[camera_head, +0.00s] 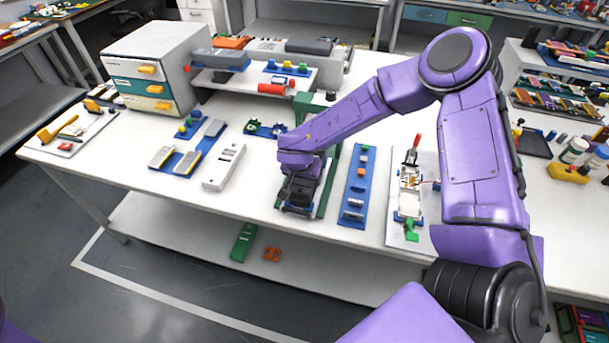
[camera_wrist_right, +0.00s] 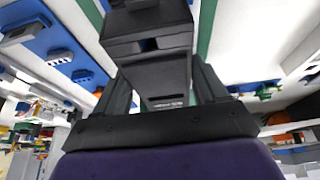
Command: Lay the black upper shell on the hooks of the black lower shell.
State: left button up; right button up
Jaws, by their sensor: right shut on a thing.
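My right gripper (camera_head: 300,184) is over the middle of the white table, pointing down. In the right wrist view its two dark fingers (camera_wrist_right: 162,88) are shut on the black upper shell (camera_wrist_right: 160,75), a dark piece with small pale lettering. Another dark block (camera_wrist_right: 150,22) shows just beyond it, probably the black lower shell; I cannot tell whether the two touch. In the head view dark parts (camera_head: 299,205) with blue bits sit under the gripper beside a green rail (camera_head: 329,188). The gripper hides the hooks. My left gripper is not in view.
A blue strip (camera_head: 354,200) with small parts lies right of the rail, and a white board (camera_head: 398,228) with a red-handled device further right. A pale grey bar (camera_head: 222,168) and a blue tray (camera_head: 180,150) lie left. A shelf (camera_head: 250,85) and drawer unit (camera_head: 155,75) stand behind.

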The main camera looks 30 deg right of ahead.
jog(key=shift+f, duration=0.5)
jog(key=o, duration=1.1)
jog(key=v, duration=1)
jog(key=shift+r+b, duration=0.3)
jog(key=shift+b, duration=0.1)
jog(key=shift+a, duration=0.1)
